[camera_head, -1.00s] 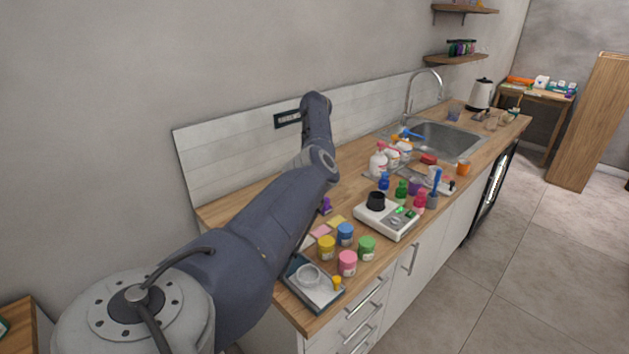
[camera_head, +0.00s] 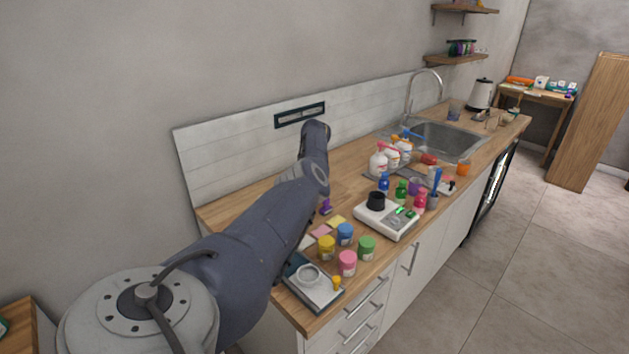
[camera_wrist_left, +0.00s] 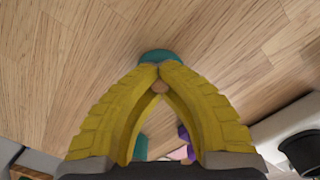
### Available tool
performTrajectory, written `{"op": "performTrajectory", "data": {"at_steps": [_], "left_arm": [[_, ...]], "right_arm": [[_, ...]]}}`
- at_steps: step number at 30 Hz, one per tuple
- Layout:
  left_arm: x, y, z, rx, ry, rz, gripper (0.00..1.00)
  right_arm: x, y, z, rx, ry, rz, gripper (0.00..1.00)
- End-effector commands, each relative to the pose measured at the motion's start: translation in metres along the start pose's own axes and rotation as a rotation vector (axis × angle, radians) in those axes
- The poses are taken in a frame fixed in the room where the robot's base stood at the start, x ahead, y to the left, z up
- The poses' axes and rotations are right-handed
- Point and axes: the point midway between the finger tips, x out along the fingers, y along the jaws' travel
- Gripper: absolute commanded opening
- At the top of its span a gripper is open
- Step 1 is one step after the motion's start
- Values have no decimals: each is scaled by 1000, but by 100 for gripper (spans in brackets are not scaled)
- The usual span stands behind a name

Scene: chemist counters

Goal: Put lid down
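In the left wrist view the yellow fingers of my left gripper (camera_wrist_left: 160,68) meet at their tips on a small teal piece (camera_wrist_left: 160,56), which looks like the lid. It is held over bare wood countertop (camera_wrist_left: 60,70); whether it touches the wood I cannot tell. Another teal patch (camera_wrist_left: 140,147) shows between the fingers, further down, with a purple item (camera_wrist_left: 184,141) beside it. In the head view my left arm hides the gripper and the lid. My right gripper is in neither view.
A white scale with a black cup (camera_head: 376,200) stands right of my arm. Yellow (camera_head: 326,247), blue (camera_head: 345,234), green (camera_head: 367,247) and pink (camera_head: 347,263) jars stand near the front edge, with a tray (camera_head: 318,307) at the corner. Bottles and a sink (camera_head: 445,140) lie beyond.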

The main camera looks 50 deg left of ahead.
Motion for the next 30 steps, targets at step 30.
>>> {"op": "performTrajectory", "data": {"at_steps": [30], "left_arm": [[-10, 0, 1, 0, -2, 1, 27]], "right_arm": [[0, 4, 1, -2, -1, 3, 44]]}}
